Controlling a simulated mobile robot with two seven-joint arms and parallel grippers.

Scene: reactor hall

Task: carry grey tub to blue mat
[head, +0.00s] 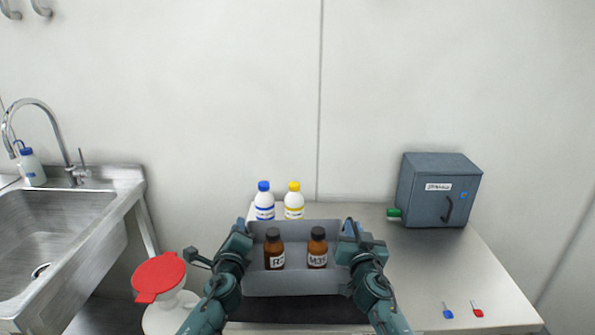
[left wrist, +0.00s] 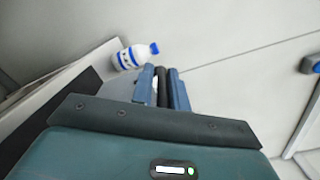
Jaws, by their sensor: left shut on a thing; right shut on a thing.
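The grey tub (head: 297,286) is in the lower middle of the head view, with two brown bottles standing in it: one at left (head: 273,248) and one at right (head: 318,247). My left gripper (head: 242,232) is shut on the tub's left end. My right gripper (head: 350,232) is shut on its right end. The tub looks level. I cannot tell surely whether it is clear of the table. I see no blue mat.
A black mat (head: 290,312) shows in front of the tub on the table (head: 430,265). White bottles with blue (head: 264,202) and yellow (head: 294,202) caps stand behind the tub. A grey-blue box (head: 438,190) stands back right. Small blue and red items lie front right. A red-lidded bin (head: 172,308) is left.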

